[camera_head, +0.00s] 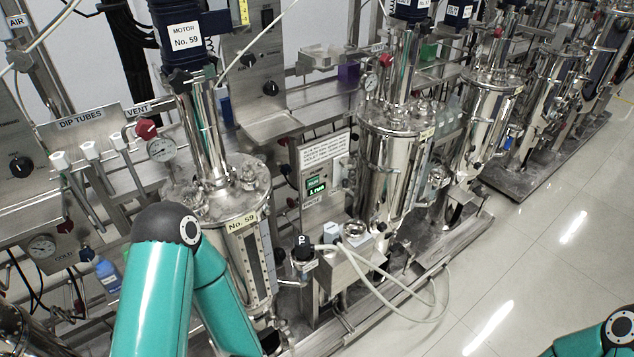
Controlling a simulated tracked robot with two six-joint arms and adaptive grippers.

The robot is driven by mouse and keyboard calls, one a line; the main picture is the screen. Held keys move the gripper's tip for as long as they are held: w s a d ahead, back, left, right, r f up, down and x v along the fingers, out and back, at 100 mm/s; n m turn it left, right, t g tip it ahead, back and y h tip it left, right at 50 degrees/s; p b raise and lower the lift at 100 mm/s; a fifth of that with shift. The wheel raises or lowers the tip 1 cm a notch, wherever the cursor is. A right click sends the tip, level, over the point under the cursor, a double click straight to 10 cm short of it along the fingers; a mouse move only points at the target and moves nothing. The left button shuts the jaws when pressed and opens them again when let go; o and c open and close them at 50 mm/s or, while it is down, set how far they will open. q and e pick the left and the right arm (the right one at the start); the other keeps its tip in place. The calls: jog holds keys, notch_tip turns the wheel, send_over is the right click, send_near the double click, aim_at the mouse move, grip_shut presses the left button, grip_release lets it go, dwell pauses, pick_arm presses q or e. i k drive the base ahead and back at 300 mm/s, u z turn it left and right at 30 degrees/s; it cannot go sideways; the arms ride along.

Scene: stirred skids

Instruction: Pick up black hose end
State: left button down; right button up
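A pale hose (437,310) loops over the front of the skid, from a small metal box out past the frame's edge and back. A black fitting (303,252) sits at the box's left, close to where the hose begins. I cannot tell whether this fitting is the black hose end, and no other black hose end is clear. My teal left arm rises at the lower left, bends at its elbow and runs back down out of the picture. A piece of my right arm shows in the bottom right corner. Neither gripper is in view.
A steel vessel marked No. 59 (240,215) stands right behind my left arm. Further vessels (392,165) line the skids toward the upper right. A steel frame rail (385,307) edges the skid. The tiled floor (560,265) at right is clear.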

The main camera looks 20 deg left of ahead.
aim_at(303, 248)
jog(key=z, duration=0.15)
jog(key=k, duration=0.5)
jog(key=z, duration=0.75)
jog(key=i, duration=0.8)
jog(key=u, duration=1)
